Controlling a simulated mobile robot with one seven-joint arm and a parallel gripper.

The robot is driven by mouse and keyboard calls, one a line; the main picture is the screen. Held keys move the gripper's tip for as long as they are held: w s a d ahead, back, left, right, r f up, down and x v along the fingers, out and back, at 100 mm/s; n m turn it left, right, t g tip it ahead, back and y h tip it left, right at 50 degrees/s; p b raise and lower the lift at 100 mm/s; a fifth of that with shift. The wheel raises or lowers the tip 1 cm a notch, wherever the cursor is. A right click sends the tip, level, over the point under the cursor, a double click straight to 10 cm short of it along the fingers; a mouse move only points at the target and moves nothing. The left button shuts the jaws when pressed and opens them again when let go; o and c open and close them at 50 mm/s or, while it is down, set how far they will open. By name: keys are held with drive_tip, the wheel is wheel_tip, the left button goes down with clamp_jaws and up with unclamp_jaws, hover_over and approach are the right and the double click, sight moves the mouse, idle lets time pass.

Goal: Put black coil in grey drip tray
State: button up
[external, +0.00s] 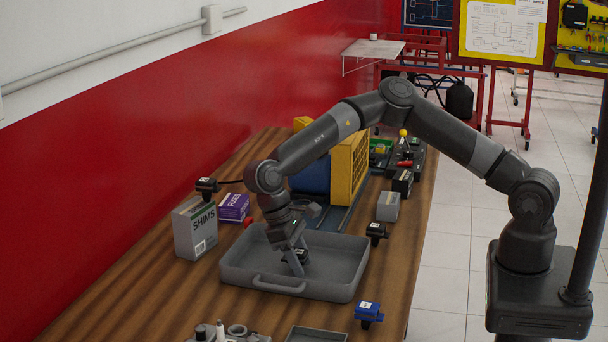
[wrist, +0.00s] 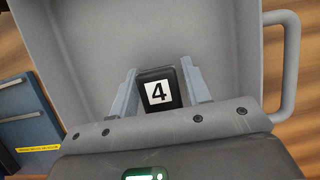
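The black coil (wrist: 158,90), with a white label reading 4, sits between the two fingers of my gripper (wrist: 160,88) in the wrist view. In the external view the coil (external: 300,254) is partly hidden by my gripper (external: 294,262), which points down inside the grey drip tray (external: 335,288). The tray floor (wrist: 90,45) shows around the coil in the wrist view. I cannot tell whether the coil touches the floor.
A grey SHIMS box (external: 196,232) and a purple fuse box (external: 234,207) stand left of the tray. Another black part (external: 377,231) stands at its right, and a blue part (external: 368,312) in front. A yellow-framed unit (external: 349,168) is behind.

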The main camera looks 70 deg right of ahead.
drive_tip(key=shift+o, duration=0.8)
